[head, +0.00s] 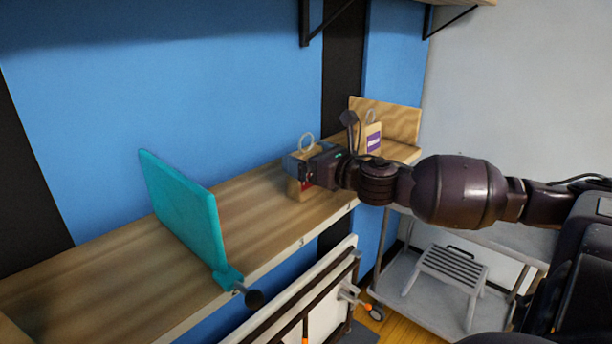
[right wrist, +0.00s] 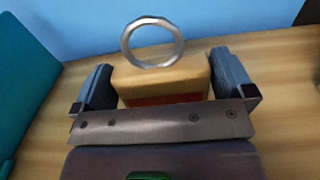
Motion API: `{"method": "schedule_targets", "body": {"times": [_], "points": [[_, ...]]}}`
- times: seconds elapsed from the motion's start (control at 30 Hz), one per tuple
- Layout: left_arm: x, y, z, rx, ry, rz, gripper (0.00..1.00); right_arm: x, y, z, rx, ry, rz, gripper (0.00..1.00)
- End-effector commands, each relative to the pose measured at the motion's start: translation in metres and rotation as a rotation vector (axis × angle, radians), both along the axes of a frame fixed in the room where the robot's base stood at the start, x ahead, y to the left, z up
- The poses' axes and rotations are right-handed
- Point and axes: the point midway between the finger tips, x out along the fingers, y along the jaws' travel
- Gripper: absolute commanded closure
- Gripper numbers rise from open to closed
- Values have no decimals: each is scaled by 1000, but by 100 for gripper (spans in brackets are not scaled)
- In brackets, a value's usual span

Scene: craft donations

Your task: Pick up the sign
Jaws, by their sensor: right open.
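A tan block-like tag with a metal ring on top and a red label (head: 296,190) stands on the wooden shelf; it looks like the sign, though I cannot read it. My right gripper (head: 308,162) is at this tag and hides part of it. In the right wrist view, the tag (right wrist: 165,80) sits between the two open fingers of the gripper (right wrist: 164,88), with a gap on each side. Its ring stands up above it. A similar tan tag with a purple label (head: 374,140) stands farther right on the shelf. My left gripper is not in view.
A teal divider panel (head: 180,205) is clamped to the shelf (head: 262,205) on the left. A wooden end board (head: 388,120) stands at the shelf's right end. A grey cart (head: 425,290) with a step stool (head: 450,268) is below. The shelf between panel and tag is clear.

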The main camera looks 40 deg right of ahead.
Motion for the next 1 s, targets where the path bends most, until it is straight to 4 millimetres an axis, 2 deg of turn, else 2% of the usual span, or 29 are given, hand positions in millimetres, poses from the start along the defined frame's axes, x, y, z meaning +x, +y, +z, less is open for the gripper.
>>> {"method": "schedule_targets", "body": {"times": [0.4,0.43,0.67,1.0], "points": [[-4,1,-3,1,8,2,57,7,1,0,0,1,0,0],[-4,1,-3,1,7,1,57,7,1,0,-1,1,0,2],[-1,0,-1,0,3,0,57,7,1,0,0,1,0,36],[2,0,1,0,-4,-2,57,7,1,6,-2,-1,1,36]]}}
